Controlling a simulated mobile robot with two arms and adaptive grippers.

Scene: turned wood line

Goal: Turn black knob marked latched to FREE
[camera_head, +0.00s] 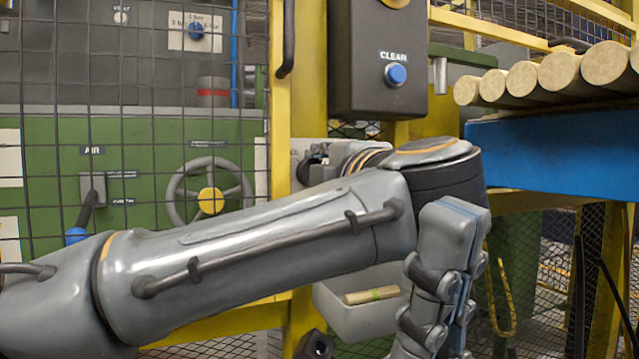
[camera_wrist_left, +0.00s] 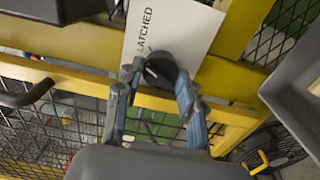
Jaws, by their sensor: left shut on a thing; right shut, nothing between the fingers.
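The black knob (camera_wrist_left: 160,69) sits on a white plate (camera_wrist_left: 172,30) that reads LATCHED, in the left wrist view. A pale mark shows on the knob's face; no FREE wording is visible. My left gripper (camera_wrist_left: 157,76) has one finger on each side of the knob and is shut on it.
A dark box with a blue CLEAR button (camera_head: 396,75) hangs on the yellow post above my left arm. Mesh fence with a green panel and grey handwheel (camera_head: 209,198) is at left. Logs (camera_head: 560,72) lie above a blue beam (camera_head: 560,145) at right. A grey bin (camera_head: 360,318) is below.

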